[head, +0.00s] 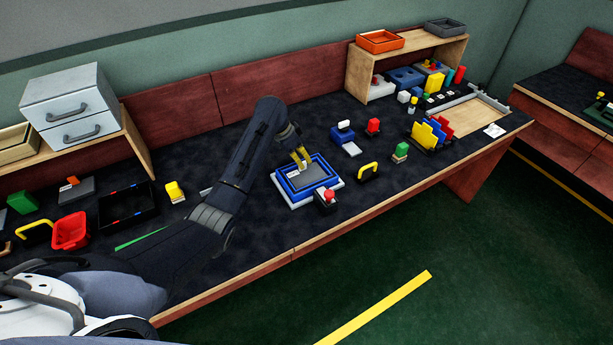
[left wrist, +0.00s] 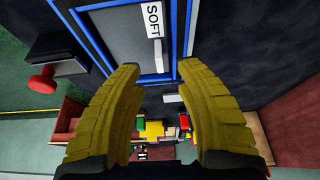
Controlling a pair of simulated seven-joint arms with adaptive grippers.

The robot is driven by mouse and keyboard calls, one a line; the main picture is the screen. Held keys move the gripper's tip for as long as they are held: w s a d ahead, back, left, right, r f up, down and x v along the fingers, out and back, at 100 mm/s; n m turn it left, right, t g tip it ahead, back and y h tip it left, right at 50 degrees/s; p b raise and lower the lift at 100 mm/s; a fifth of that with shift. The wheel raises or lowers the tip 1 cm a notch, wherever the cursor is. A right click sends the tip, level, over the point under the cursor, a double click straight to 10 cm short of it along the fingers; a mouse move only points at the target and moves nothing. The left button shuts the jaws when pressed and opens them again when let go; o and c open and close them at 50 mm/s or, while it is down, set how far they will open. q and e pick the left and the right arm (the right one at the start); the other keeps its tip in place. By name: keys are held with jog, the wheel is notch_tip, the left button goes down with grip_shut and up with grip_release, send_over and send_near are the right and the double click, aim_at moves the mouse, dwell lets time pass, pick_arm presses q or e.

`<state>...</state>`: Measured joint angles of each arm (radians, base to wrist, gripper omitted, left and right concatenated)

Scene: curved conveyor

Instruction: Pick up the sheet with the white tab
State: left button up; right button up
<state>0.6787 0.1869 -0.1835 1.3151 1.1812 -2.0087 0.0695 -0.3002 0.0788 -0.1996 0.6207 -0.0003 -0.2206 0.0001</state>
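A grey sheet (head: 318,174) lies inside a blue-rimmed tray (head: 283,187) on the dark tabletop. In the left wrist view the sheet (left wrist: 120,38) carries a white label reading SOFT (left wrist: 153,20) and a small pale upright tab (left wrist: 159,56). My left gripper (head: 303,163) is over the tray and points down at it. In the left wrist view its yellow fingers (left wrist: 160,75) are spread apart with nothing between them, and the tab shows in line with the gap. Whether the fingertips touch the sheet is unclear. My right gripper is in neither view.
A red-knobbed black block (head: 326,199) stands at the tray's front corner. A yellow-handled black piece (head: 368,171) and a blue-and-white block (head: 343,131) are to its right. Tabletop behind the tray is mostly clear.

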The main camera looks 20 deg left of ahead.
aim_at(304, 162)
pick_arm(q)
jog(key=shift+x, duration=1.95)
jog(key=shift+o, duration=0.3)
grip_shut()
